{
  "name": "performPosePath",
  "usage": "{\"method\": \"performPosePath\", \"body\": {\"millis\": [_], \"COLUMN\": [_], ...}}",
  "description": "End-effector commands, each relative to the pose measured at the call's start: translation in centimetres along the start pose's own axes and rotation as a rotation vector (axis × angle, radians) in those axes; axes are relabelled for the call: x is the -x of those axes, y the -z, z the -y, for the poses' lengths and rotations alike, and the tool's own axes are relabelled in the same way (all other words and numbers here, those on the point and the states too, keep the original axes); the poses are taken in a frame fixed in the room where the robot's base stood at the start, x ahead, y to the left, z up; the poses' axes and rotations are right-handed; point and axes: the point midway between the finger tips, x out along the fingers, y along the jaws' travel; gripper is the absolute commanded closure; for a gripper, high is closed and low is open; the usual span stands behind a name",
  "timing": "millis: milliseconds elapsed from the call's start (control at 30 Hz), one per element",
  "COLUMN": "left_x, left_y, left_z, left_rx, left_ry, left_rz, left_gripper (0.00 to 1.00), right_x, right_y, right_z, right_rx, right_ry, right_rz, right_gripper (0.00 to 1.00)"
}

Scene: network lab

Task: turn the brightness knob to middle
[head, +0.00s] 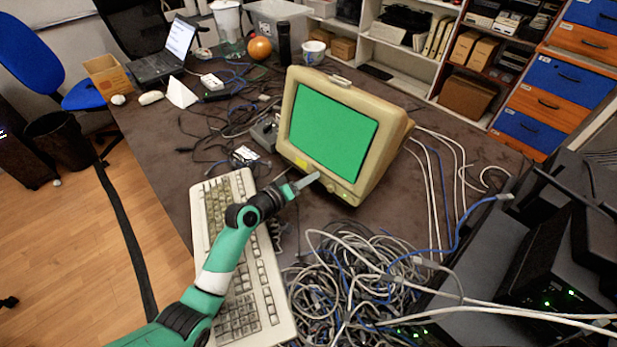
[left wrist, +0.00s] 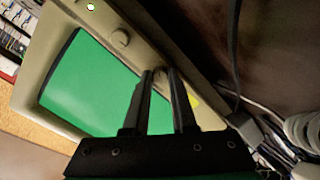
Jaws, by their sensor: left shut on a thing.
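An old beige monitor (head: 398,140) with a plain green screen (head: 333,118) stands on the desk. Its lower bezel carries two knobs. My left gripper (head: 314,178) is at that bezel, shut on the knob nearer the yellow sticker. In the left wrist view its two dark fingers (left wrist: 160,76) are on either side of this knob, which is mostly hidden. The other round knob (left wrist: 121,38) is free, between the held one and a small lit green lamp (left wrist: 91,6). No knob label can be read. My right gripper is out of view.
A beige keyboard (head: 207,213) lies under my left arm. A tangle of grey and blue cables (head: 345,275) lies right of it, in front of the monitor. A black box (head: 268,131) sits left of the monitor. Dark network equipment (head: 545,255) stands at the right.

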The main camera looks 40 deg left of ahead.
Motion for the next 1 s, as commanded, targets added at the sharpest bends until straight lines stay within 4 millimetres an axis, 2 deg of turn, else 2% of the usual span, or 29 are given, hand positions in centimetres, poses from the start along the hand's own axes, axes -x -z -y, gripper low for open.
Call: {"method": "performPosePath", "body": {"millis": [400,1000], "left_x": [0.1,0.1], "left_y": [0.3,0.2], "left_z": [-0.4,-0.3], "left_rx": [0.331,0.903], "left_ry": [0.011,0.027], "left_rz": [0.001,0.001], "left_gripper": [1.0,1.0], "right_x": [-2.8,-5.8], "right_y": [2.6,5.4], "right_z": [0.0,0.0], "right_rx": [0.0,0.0], "right_ry": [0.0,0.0], "right_rz": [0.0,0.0], "right_gripper": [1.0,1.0]}}
